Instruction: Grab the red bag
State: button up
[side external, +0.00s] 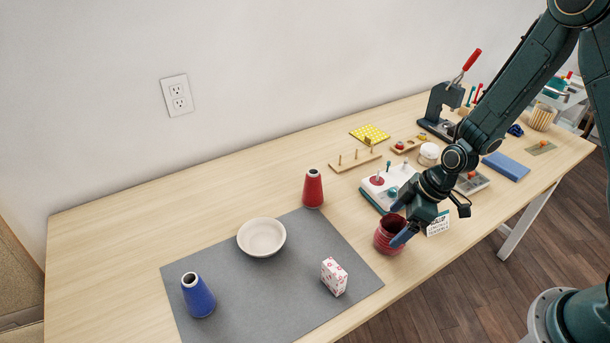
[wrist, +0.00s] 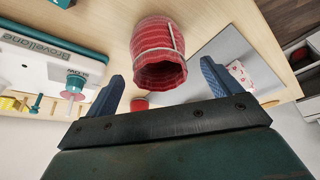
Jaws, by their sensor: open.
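The red bag (side external: 388,236) is a round, ribbed, open-mouthed pouch standing on the wooden table, just right of the grey mat. In the wrist view the red bag (wrist: 158,38) shows its open rim and a pale strip on its side. My gripper (side external: 401,221) is open at the bag, with its blue fingers overlapping the bag's right side in the side view. In the wrist view the bag appears between and beyond the two fingers of my gripper (wrist: 163,77). Whether the fingers touch it, I cannot tell.
A white-and-teal device (side external: 386,185) stands close behind the bag. The table's front edge is near.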

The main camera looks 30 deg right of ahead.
jog(key=shift+x, duration=1.25)
jog(key=c, duration=1.1)
